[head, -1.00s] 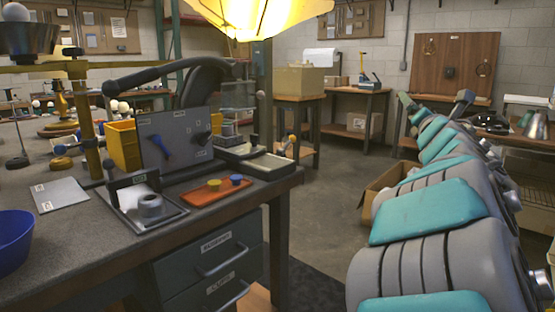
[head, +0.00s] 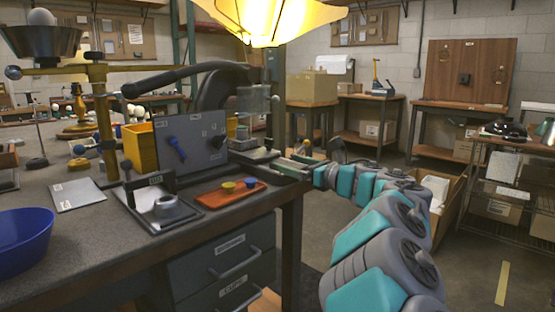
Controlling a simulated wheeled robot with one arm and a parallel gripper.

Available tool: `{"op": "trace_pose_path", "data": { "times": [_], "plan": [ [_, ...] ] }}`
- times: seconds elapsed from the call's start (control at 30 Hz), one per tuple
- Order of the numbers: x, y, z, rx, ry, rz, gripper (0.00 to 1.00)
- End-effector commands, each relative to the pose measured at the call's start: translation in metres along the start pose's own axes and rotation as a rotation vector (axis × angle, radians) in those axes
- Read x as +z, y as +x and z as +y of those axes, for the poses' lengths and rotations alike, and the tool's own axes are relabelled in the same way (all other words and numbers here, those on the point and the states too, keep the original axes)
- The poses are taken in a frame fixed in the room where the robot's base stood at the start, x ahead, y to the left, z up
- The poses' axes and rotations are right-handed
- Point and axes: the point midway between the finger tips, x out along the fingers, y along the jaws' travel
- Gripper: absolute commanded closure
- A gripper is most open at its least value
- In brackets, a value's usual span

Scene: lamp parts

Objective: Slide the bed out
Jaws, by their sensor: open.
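A dark machine (head: 225,88) with a long black lever stands on the workbench, behind a grey upright panel. What looks like its flat bed (head: 285,170) shows as a low grey frame with a pale top, right of the panel near the bench's right corner. My gripper (head: 317,155) is open and empty beside the bed's right end. My teal and grey arm reaches it from the lower right. The fingers overlap the bed's end in the picture, so I cannot tell whether they touch it or its handle.
The workbench (head: 70,225) also carries an orange tray (head: 232,194) with two small cups, a metal fixture (head: 165,207), a yellow bin (head: 140,147) and a blue bowl (head: 22,240). A lit yellow lampshade (head: 268,20) hangs above. Floor right of the bench is open, with a cardboard box (head: 448,215).

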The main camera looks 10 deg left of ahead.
Motion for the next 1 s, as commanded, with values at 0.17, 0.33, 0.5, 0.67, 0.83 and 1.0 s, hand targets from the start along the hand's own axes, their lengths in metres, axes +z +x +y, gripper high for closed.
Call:
{"op": "trace_pose_path", "data": {
  "times": [0.17,0.33,0.5,0.67,0.83,1.0],
  "plan": [
    [0.002,0.027,0.001,0.002,0.002,-0.002,0.00],
    [0.001,0.045,-0.001,-0.002,0.003,-0.001,0.00],
    [0.000,0.049,-0.002,-0.004,0.002,0.000,0.00],
    [0.000,0.049,-0.001,-0.004,0.001,-0.001,0.00],
    [0.000,0.049,-0.001,-0.004,0.001,-0.001,0.19],
    [0.000,0.049,-0.001,-0.003,0.001,-0.001,0.38]
  ]
}}
